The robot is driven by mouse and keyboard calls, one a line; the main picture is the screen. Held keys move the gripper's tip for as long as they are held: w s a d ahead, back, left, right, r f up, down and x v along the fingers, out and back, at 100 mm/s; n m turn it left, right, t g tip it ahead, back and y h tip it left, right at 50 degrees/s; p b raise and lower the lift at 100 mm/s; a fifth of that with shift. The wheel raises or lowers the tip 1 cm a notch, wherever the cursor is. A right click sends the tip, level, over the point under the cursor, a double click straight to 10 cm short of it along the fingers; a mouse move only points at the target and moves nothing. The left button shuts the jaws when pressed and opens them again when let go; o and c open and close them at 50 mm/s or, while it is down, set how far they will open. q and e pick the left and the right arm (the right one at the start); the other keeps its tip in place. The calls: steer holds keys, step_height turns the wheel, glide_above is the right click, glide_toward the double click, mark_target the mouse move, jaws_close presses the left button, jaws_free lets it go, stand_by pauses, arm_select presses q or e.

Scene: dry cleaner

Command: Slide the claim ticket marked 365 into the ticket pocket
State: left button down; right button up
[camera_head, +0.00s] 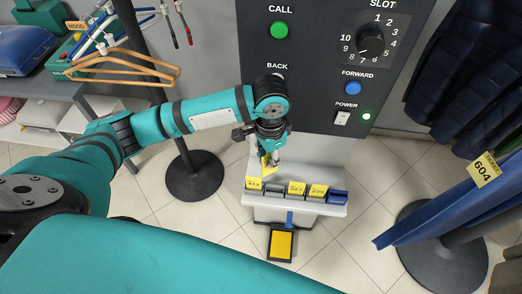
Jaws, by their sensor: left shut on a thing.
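My left gripper (271,156) reaches in from the left and points down over a light grey shelf (295,208) at the foot of the dark panel. It is shut on a small yellow ticket (265,165), held just above the shelf; its number cannot be read. Below it a row of small pockets stands on the shelf. Yellow tickets show at the left pocket (254,184) and at two pockets right of the middle (296,188) (318,191). A grey pocket (274,188) between them and a blue one (337,197) at the right end show no yellow ticket. My right gripper is not in view.
The control panel (320,70) has a green call button (280,30), a dial (371,41) and a blue forward button (353,88). A yellow pedal (281,243) is on the floor. A blue garment tagged 604 (484,169) hangs at the right. Wooden hangers (125,67) are at the upper left.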

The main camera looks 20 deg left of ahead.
mark_target(276, 170)
arm_select(q)
steer(key=f+m+p, duration=0.1)
steer(key=f+m, duration=0.1)
steer(key=w+d+f+m+p, duration=0.1)
steer(key=f+m, duration=0.1)
steer(key=f+m+p, duration=0.1)
steer(key=f+m, duration=0.1)
steer(key=shift+w+d, duration=0.25)
steer(key=shift+w, duration=0.1)
steer(key=shift+f+m, duration=0.5)
steer(key=shift+f, duration=0.1)
steer(key=shift+f+b, duration=1.55)
steer(key=shift+f, duration=0.05)
steer(key=shift+f+b, duration=0.4)
steer(key=shift+f, duration=0.65)
steer(key=c, duration=1.4)
jaws_free()
